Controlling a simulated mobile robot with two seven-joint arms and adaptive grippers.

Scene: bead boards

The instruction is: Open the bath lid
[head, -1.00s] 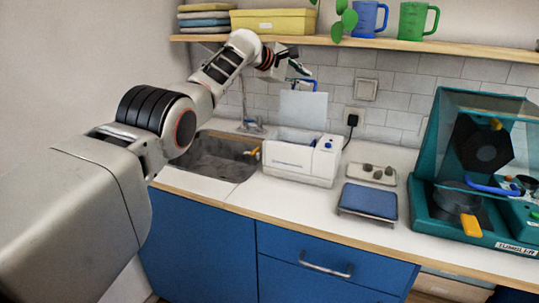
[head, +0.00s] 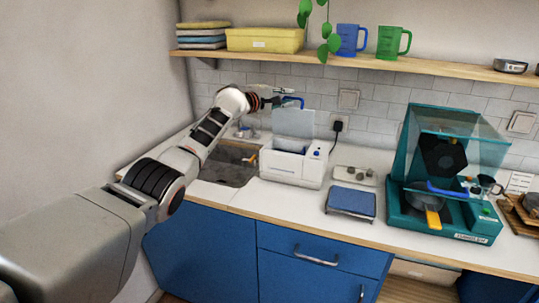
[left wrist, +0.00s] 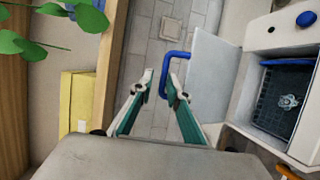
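The bath (head: 290,168) is a white box on the counter beside the sink. Its pale grey lid (head: 293,124) stands upright at the back, with a blue handle (head: 294,100) at the top edge. The left wrist view shows the lid (left wrist: 208,75), and the open bath (left wrist: 285,90) with a dark wire basket inside. My left gripper (head: 274,101) is beside the handle. In the left wrist view its fingers (left wrist: 162,80) are apart, and the handle's bar appears between their tips. I cannot tell whether they touch it. My right gripper is not in view.
A shelf (head: 370,63) with a yellow box (head: 265,40), mugs and a hanging plant runs above the arm. A blue-topped scale (head: 351,202) and a small tray (head: 355,176) lie right of the bath. A teal tumbler machine (head: 430,225) stands farther right.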

